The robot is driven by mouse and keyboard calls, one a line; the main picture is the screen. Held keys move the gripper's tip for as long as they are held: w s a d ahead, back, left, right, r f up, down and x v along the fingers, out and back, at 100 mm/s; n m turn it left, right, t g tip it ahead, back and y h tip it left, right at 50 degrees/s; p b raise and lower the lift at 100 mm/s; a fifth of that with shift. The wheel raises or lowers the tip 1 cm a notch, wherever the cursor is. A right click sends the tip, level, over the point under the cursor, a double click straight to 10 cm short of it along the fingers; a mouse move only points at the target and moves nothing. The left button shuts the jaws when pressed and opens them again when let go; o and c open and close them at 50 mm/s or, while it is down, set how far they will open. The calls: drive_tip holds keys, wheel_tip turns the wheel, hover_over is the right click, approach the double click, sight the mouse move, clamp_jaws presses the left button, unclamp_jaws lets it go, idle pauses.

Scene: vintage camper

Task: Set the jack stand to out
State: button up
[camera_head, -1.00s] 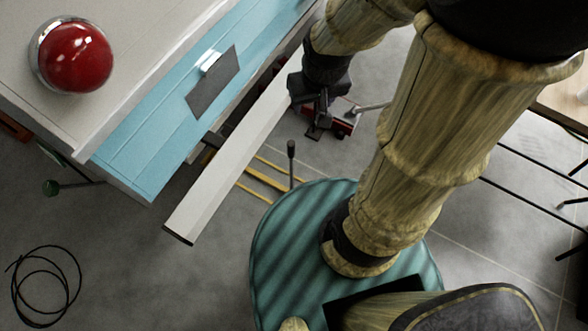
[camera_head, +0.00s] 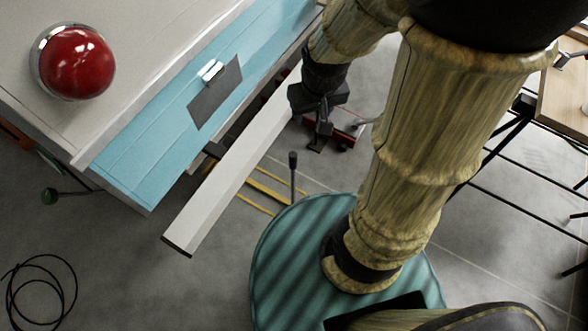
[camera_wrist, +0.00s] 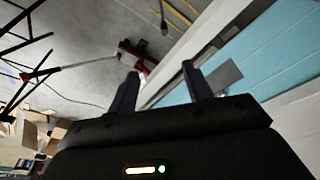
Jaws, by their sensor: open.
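My gripper (camera_head: 318,130) is open and empty, beside the far end of a long white beam (camera_head: 228,182) along the camper's side. In the wrist view its two dark fingers (camera_wrist: 160,74) stand apart with nothing between them. A low red jack-like device (camera_head: 346,126) rests on the floor beyond the gripper, partly hidden by it and my arm. It also shows in the wrist view (camera_wrist: 138,56), past the fingers, with a long grey handle. A thin upright lever with a dark knob (camera_head: 292,160) stands near the beam. I cannot tell for certain which part is the jack stand.
The pale blue camper side (camera_head: 160,143) bears a grey plate (camera_head: 214,93). A red dome lamp (camera_head: 78,62) is at upper left. Yellow strips (camera_head: 262,188) lie on the floor near the beam. A coiled black cable (camera_head: 38,290) lies at lower left. A table (camera_head: 566,95) stands at right.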

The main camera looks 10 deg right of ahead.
drive_tip(key=w+f+n+g+b, duration=0.1)
drive_tip(key=w+f+b, duration=0.2)
drive_tip(key=f, duration=0.3)
drive_tip(key=w+f+n+b, duration=0.1)
drive_tip(key=w+f+b, duration=0.25)
drive_tip(key=f, duration=0.25)
drive_tip(key=n+g+b, duration=0.1)
drive_tip(key=n+b, duration=0.3)
drive_tip(key=b, duration=0.7)
hover_over(293, 161)
drive_tip(key=w, duration=0.1)
wheel_tip(293, 161, down, 20)
drive_tip(key=r, duration=0.1)
drive_tip(key=shift+w+d+f, duration=0.15)
drive_tip(key=shift+w+d, duration=0.05)
drive_tip(key=shift+w, duration=0.05)
drive_tip(key=shift+f, duration=0.15)
wheel_tip(293, 161, down, 17)
drive_tip(key=b, duration=0.3)
drive_tip(key=shift+f, duration=0.1)
drive_tip(key=shift+a, duration=0.1)
drive_tip(key=shift+c, duration=0.9)
drive_tip(key=shift+s, duration=0.1)
clamp_jaws()
